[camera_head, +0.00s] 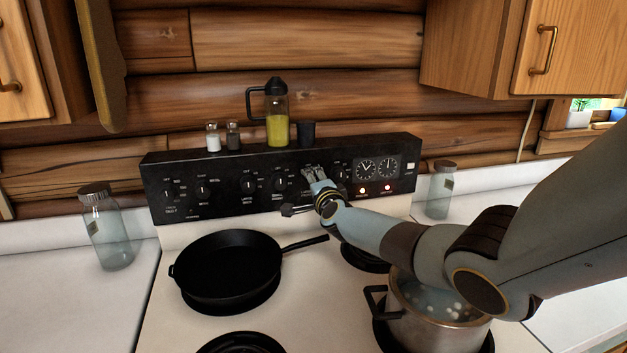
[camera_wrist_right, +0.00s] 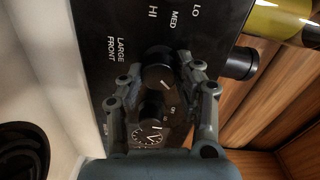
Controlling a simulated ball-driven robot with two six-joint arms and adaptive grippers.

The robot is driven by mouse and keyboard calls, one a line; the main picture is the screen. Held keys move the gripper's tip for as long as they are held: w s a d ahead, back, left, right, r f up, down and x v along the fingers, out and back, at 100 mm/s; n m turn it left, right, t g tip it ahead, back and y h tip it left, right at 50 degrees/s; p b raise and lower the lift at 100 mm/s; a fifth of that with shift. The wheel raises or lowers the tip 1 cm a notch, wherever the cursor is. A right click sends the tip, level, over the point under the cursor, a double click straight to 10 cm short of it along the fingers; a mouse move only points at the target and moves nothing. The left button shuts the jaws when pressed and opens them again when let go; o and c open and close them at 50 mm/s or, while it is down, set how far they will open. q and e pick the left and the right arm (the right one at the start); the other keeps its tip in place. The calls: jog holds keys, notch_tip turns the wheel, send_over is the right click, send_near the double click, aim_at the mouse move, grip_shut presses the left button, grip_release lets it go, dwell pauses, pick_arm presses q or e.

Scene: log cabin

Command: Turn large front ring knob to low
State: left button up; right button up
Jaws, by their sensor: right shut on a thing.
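The large front ring knob (camera_wrist_right: 158,74) is a round black knob on the black control panel (camera_head: 220,180). In the right wrist view, the labels LARGE FRONT, HI, MED and LO show near it, and a short white line marks its face. I cannot tell which setting the line points to. My right gripper (camera_wrist_right: 156,76) has one finger on each side of this knob and is shut on it. In the head view, my right gripper (camera_head: 314,180) is at the panel, right of the middle, and covers most of the knob. My left gripper is not in view.
A black skillet (camera_head: 230,265) sits on the left of the stove. A steel pot (camera_head: 435,325) stands below my right forearm. An oil bottle (camera_head: 277,118), shakers (camera_head: 213,138) and a dark cup (camera_head: 307,132) stand on the panel's top.

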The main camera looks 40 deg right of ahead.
jog(key=shift+f, duration=0.15)
jog(key=o, duration=1.1)
jog(key=shift+o, duration=0.2)
jog(key=v, duration=1.2)
jog(key=shift+a, duration=0.1)
